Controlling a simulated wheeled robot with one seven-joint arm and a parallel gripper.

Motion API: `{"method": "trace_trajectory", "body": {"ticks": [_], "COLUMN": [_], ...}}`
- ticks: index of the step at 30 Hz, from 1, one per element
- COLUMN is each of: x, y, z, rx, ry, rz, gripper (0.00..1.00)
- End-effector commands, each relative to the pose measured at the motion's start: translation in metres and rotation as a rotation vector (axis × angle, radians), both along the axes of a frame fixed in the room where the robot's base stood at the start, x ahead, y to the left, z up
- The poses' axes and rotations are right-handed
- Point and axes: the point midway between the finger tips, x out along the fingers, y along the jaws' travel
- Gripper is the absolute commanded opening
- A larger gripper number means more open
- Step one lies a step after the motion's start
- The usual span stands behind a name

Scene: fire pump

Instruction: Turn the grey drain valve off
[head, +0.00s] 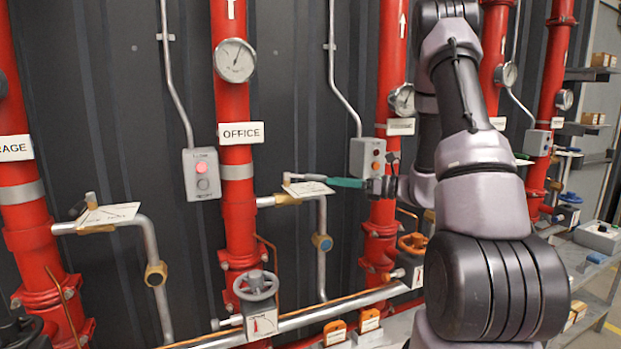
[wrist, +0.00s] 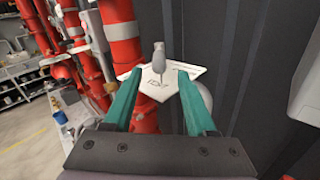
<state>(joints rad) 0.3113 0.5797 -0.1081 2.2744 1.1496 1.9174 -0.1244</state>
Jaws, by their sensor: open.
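A small valve with a grey lever (head: 305,177) sits on a short side pipe to the right of the OFFICE riser. A white tag plate (head: 308,189) with printed marks lies under the lever. My gripper (head: 331,182) comes in from the right with its teal fingers pointing at the lever. In the wrist view, the fingers of my gripper (wrist: 160,74) are open, with the grey lever (wrist: 158,66) between and just beyond the tips. The white tag (wrist: 162,84) shows behind it. I cannot tell whether a finger touches the lever.
A grey handwheel (head: 255,285) is on the lower OFFICE pipe. The red OFFICE riser (head: 240,205) and a grey button box (head: 202,174) stand left of the lever. Another tagged lever valve (head: 108,214) is farther left. Another grey box (head: 367,157) is behind my gripper.

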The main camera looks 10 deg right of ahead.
Motion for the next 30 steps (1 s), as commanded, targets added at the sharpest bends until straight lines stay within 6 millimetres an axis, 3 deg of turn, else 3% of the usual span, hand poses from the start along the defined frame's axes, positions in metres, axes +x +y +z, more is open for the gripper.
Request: {"method": "trace_trajectory", "body": {"ticks": [16,29,30], "x": [0.049,0.057,0.056], "y": [0.075,0.085,0.085], "z": [0.0,0.0,0.0], "rx": [-0.005,-0.003,-0.003], "ry": [-0.001,0.0,0.0], "rz": [0.004,0.002,0.002], "gripper": [0.57,0.57,0.53]}}
